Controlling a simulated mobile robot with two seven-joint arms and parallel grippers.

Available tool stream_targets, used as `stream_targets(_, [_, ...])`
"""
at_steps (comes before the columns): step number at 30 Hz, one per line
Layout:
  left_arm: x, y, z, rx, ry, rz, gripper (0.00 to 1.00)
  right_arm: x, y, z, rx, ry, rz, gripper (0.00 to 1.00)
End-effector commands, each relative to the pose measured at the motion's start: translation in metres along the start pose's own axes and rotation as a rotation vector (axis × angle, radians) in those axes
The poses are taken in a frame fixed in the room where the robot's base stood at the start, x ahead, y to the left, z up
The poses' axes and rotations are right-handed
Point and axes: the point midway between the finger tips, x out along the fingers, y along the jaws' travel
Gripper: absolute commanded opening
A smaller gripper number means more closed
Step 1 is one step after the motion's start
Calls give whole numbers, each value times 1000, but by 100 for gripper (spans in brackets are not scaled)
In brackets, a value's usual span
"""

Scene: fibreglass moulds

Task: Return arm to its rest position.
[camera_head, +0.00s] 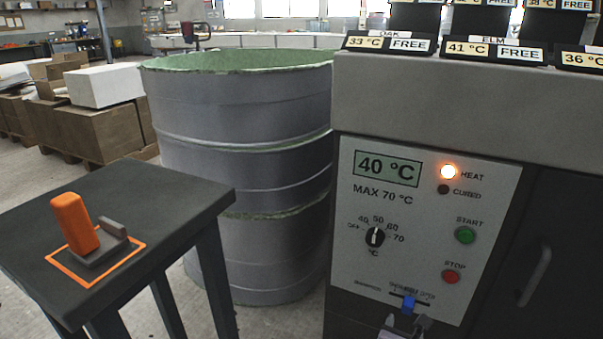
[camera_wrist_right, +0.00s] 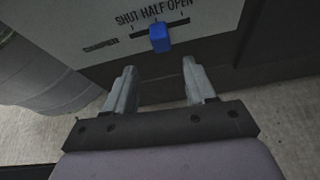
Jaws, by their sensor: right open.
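My right gripper (camera_head: 405,326) shows at the bottom edge of the head view, just below the blue damper slider (camera_head: 408,304) on the control panel (camera_head: 400,250). In the right wrist view the right gripper (camera_wrist_right: 159,72) has its two fingers apart with nothing between them. The blue slider (camera_wrist_right: 159,39) lies just beyond the fingertips, apart from them, near the middle of its SHUT-HALF-OPEN scale. Most of my right arm is out of the head view. My left gripper is in neither view.
The panel display (camera_head: 374,168) reads 40 °C and the HEAT lamp (camera_head: 448,171) glows. A large grey drum (camera_head: 245,120) stands left of the cabinet. A dark stand (camera_head: 165,205) at the left bears an orange-handled tool (camera_head: 75,225). Cardboard boxes (camera_head: 98,120) lie behind it.

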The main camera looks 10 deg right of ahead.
Motion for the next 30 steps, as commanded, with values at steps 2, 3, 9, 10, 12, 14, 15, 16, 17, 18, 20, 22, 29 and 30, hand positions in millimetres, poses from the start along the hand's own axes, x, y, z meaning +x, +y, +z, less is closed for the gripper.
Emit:
stream_targets(2, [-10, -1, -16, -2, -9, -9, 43, -21, 1, 1, 121, 70, 27, 55])
stream_targets(3, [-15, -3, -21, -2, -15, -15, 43, -32, 1, -2, 204, 113, 40, 55])
stream_targets(9, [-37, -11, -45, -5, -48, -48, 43, -96, 2, -8, 715, 354, 68, 55])
stream_targets(10, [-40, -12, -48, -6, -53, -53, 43, -106, 2, -8, 795, 389, 64, 55])
stream_targets(12, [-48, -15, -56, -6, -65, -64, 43, -129, 1, -5, 983, 465, 49, 55])
stream_targets(14, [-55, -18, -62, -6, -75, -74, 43, -149, 0, 0, 1144, 525, 30, 55])
stream_targets(15, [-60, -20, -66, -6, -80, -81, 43, -162, -2, 5, 1252, 564, 14, 55])
stream_targets(16, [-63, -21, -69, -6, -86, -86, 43, -172, -3, 9, 1332, 590, -1, 55])
stream_targets(17, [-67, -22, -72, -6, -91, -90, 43, -182, -4, 13, 1414, 616, -16, 55])
stream_targets(18, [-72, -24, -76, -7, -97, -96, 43, -194, -6, 20, 1523, 648, -38, 55])
stream_targets(20, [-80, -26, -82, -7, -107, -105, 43, -213, -10, 31, 1686, 693, -75, 55])
stream_targets(22, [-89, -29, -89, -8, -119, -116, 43, -234, -15, 47, 1876, 737, -121, 55])
stream_targets(29, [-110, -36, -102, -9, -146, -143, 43, -281, -33, 92, 2367, 816, -251, 55])
stream_targets(30, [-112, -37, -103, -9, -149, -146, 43, -285, -36, 96, 2419, 822, -266, 55])
